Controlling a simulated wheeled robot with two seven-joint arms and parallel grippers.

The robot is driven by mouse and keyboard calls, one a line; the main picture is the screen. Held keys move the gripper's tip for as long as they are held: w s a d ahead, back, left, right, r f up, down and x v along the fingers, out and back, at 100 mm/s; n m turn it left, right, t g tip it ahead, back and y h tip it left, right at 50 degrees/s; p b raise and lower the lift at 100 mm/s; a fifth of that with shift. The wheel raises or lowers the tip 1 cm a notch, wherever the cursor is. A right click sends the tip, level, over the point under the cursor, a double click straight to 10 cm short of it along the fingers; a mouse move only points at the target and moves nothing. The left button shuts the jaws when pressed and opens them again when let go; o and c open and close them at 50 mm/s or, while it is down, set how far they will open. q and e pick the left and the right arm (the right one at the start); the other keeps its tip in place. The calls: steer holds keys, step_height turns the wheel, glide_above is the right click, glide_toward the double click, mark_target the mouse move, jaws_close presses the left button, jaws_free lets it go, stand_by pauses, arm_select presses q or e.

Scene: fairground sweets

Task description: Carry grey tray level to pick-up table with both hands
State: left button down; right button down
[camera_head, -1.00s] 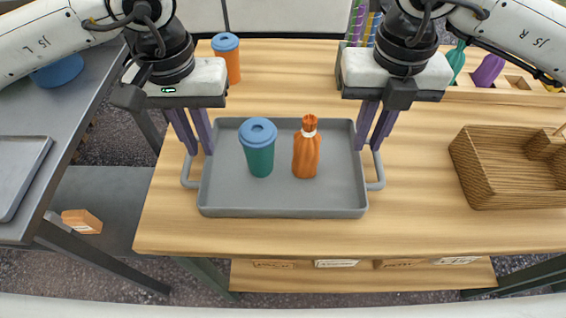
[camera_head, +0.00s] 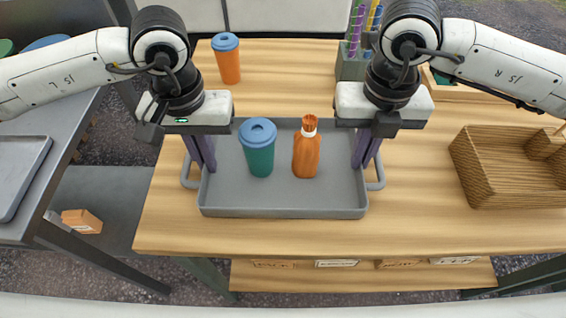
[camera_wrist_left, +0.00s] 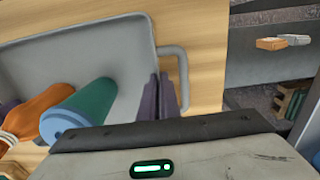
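The grey tray (camera_head: 285,205) lies flat on the wooden table, with a loop handle at each end. A teal cup with a blue lid (camera_head: 259,150) and an orange bottle (camera_head: 306,150) stand upright in it. My left gripper (camera_head: 205,166) is at the tray's left end wall, beside the handle. Its fingers look closed on the wall, also in the left wrist view (camera_wrist_left: 160,98). My right gripper (camera_head: 362,163) is at the right end wall, fingers close together and apparently closed on it. The right fingertips are partly hidden. Which table is the pick-up table I cannot tell.
The wooden table (camera_head: 420,225) is clear in front of the tray. A wicker basket (camera_head: 500,170) stands at right. An orange cup (camera_head: 227,60) and a straw holder (camera_head: 352,68) stand behind. A grey metal table (camera_head: 75,130) with another tray (camera_head: 20,165) is at left.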

arm_select(q)
steer(key=shift+r, duration=0.2)
arm_select(e)
steer(key=shift+r, duration=0.2)
